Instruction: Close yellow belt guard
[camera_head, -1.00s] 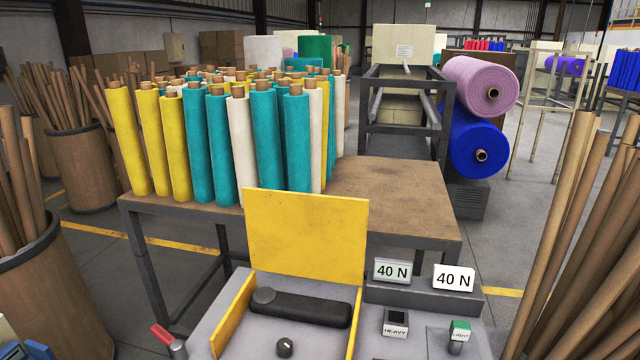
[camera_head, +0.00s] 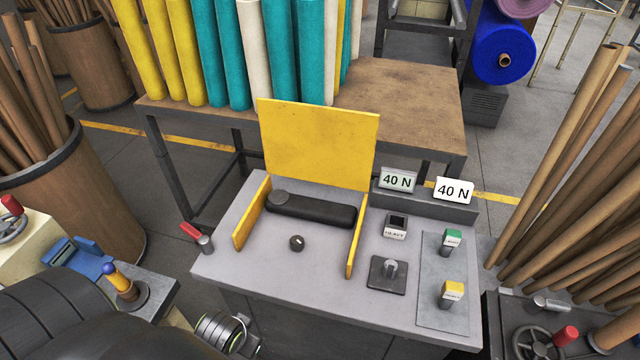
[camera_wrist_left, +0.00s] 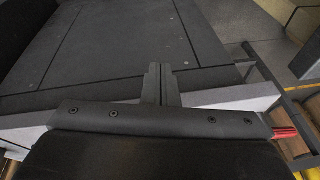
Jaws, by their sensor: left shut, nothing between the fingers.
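The yellow belt guard (camera_head: 320,145) stands raised, nearly upright, at the back of the grey console (camera_head: 225,265) in the head view. Two low yellow side walls (camera_head: 252,213) flank the black belt unit (camera_head: 312,208), which lies uncovered in front of it. My left gripper (camera_wrist_left: 158,85) shows in the left wrist view, its fingers shut and empty against a dark panel. The guard cannot be made out in that view. Dark parts of my left arm fill the lower left of the head view, without its fingertips. My right gripper is not in view.
Right of the belt are two 40 N displays (camera_head: 453,191), a green-topped block (camera_head: 451,242) and a yellow-topped block (camera_head: 453,293). A red-handled lever (camera_head: 195,235) sits at the console's left edge. Behind stands a table (camera_head: 410,95) of felt rolls; tube bins flank the console.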

